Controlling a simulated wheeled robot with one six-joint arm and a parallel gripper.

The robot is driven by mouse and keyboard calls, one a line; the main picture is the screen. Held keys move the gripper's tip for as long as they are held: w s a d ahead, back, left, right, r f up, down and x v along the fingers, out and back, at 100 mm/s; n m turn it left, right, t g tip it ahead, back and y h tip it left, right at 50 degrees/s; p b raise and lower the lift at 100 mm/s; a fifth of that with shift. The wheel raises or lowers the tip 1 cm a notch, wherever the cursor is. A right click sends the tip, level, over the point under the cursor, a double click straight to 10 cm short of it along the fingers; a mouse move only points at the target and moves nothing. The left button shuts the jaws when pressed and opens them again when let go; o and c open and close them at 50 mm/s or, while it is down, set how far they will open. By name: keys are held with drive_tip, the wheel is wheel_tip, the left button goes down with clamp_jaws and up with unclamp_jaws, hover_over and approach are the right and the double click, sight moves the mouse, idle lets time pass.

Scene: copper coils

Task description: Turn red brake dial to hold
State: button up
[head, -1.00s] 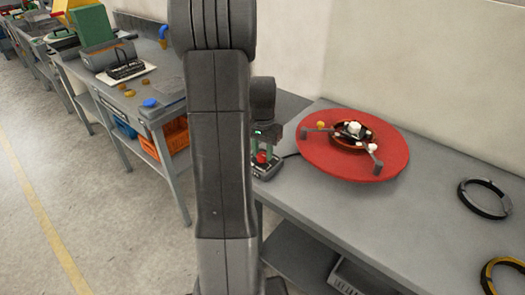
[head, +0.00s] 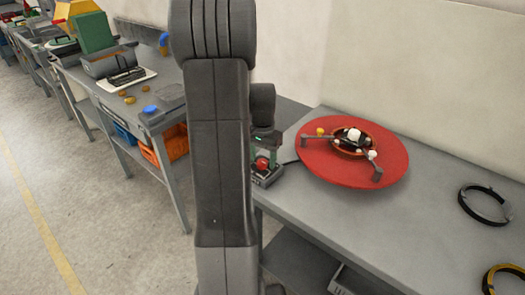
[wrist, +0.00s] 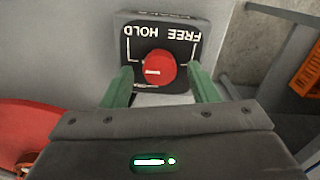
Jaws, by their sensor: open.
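The red brake dial (wrist: 159,66) sits on a dark plate (wrist: 180,45) in the wrist view. Its white mark lies on the left part of its face. The plate's lettering appears upside down, with HOLD on the left and FREE on the right. My gripper (wrist: 160,76) is open, with one green finger on each side of the dial; I cannot tell if either touches it. In the head view, the red dial (head: 262,163) shows under my gripper (head: 265,148), partly hidden by it and my arm.
A red round turntable (head: 325,170) with metal arms stands right of the dial on the grey bench (head: 410,220). A black ring (head: 484,205) and a yellow-black ring (head: 503,279) lie farther right. Another workbench (head: 170,115) with an orange crate below stands left.

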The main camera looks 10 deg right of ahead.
sight(262, 161)
wheel_tip(262, 161, up, 14)
drive_tip(key=shift+f, duration=0.15)
idle(0.4)
wheel_tip(262, 161, down, 14)
drive_tip(key=shift+r, duration=0.1)
idle(0.5)
